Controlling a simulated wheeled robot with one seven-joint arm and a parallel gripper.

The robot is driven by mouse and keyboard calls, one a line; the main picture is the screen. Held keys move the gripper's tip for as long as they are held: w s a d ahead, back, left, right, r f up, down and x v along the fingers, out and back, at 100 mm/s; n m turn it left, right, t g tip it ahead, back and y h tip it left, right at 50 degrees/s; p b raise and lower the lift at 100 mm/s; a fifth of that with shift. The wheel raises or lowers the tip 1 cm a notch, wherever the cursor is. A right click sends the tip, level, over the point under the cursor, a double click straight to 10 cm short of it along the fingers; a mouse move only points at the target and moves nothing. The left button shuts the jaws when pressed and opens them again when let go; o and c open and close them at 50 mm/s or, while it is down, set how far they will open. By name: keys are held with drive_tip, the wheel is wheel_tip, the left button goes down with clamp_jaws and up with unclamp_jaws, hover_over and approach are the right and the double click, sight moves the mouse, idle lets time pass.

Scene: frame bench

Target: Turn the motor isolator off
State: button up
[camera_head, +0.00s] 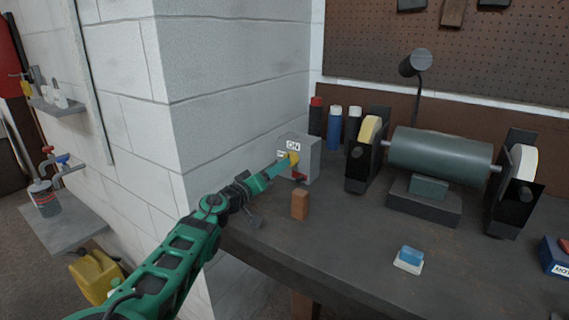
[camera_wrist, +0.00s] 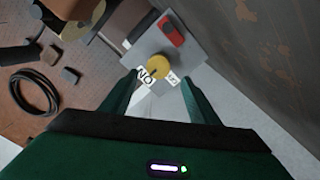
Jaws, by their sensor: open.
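The motor isolator is a grey box (camera_head: 311,158) at the back left of the bench, by the white block wall. It has a yellow knob (camera_head: 294,157) and a white ON label (camera_head: 293,146); a second label is partly covered. In the wrist view the knob (camera_wrist: 159,66) sits on the grey face between the ON label (camera_wrist: 146,78) and the other small label (camera_wrist: 173,79). My gripper (camera_head: 284,164) is open in front of the box. Its green fingers (camera_wrist: 158,84) straddle the knob's line with a gap on each side; contact cannot be told.
A red part (camera_wrist: 170,32) sits on the box beside the knob. A brown block (camera_head: 300,204) stands just in front. Several spray cans (camera_head: 334,124) stand behind, a bench grinder (camera_head: 440,155) to the right, and a blue-and-white block (camera_head: 409,260) nearer the front.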

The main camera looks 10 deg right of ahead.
sight(291, 159)
drive_tip(key=x, duration=0.6)
drive_tip(key=shift+w+d, duration=0.2)
drive_tip(key=shift+d, duration=0.2)
drive_tip(key=shift+c, duration=0.5)
